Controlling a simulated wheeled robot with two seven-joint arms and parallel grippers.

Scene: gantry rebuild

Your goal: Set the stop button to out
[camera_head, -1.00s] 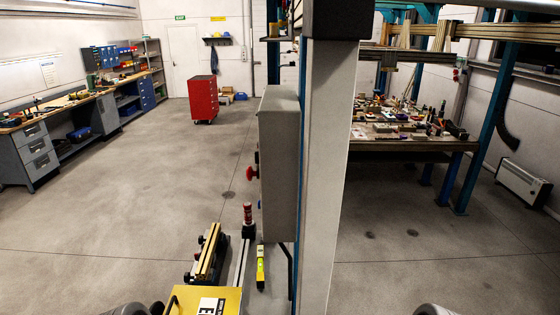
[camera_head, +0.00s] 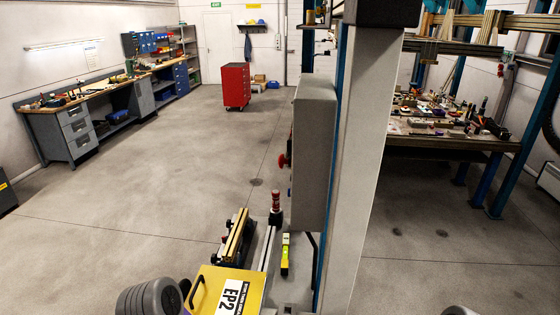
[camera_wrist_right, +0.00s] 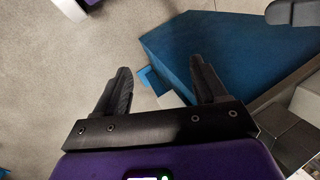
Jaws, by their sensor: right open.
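The red stop button (camera_head: 283,161) sticks out from the left side of the grey control box (camera_head: 314,145) on the post in the head view. I see it from the side and cannot tell whether it is in or out. My right gripper (camera_wrist_right: 160,72) is open and empty in the right wrist view, with a blue beam close beyond its fingers. The button does not show in the wrist view. My left gripper is not in view; only a grey part of my left arm shows at the bottom of the head view.
A pale post (camera_head: 362,170) stands right of the box. Below are a yellow EP2 case (camera_head: 215,290), a red-topped cylinder (camera_head: 275,203) and a yellow level (camera_head: 285,254). A cluttered table (camera_head: 430,143) stands at right. Open floor lies left, before a red cabinet (camera_head: 236,87).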

